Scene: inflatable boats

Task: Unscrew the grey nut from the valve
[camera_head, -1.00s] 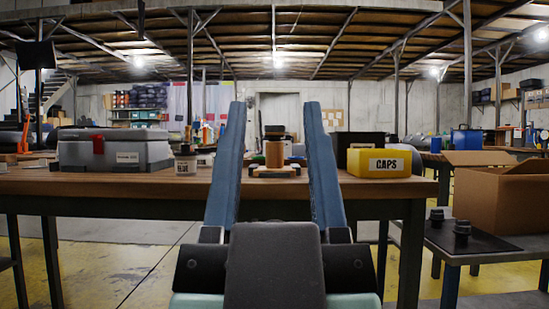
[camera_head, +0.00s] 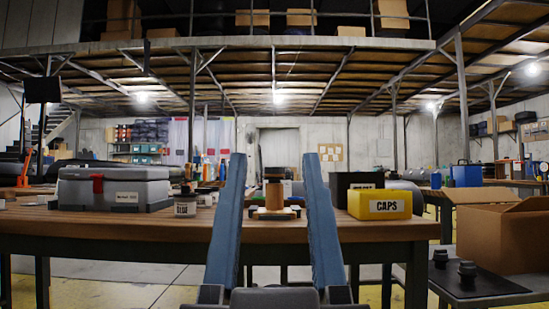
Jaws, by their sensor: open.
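My gripper (camera_head: 275,165) is open and empty, its two long blue fingers pointing forward and up. Between the fingers, farther off on the wooden workbench (camera_head: 130,222), stands the valve (camera_head: 274,195), a copper-brown upright body on a low base. A dark grey piece that looks like the nut (camera_head: 274,172) sits on top of the valve. The fingers frame the valve in the picture but appear nearer to the camera and do not touch it. The valve is too small to show its threads.
Left on the bench are a grey toolbox (camera_head: 115,190) with a red latch and a glue jar (camera_head: 186,204). Right are a yellow CAPS bin (camera_head: 380,205) and a dark box (camera_head: 355,182). A side table with black fittings (camera_head: 467,272) and a cardboard box (camera_head: 500,235) stands at right.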

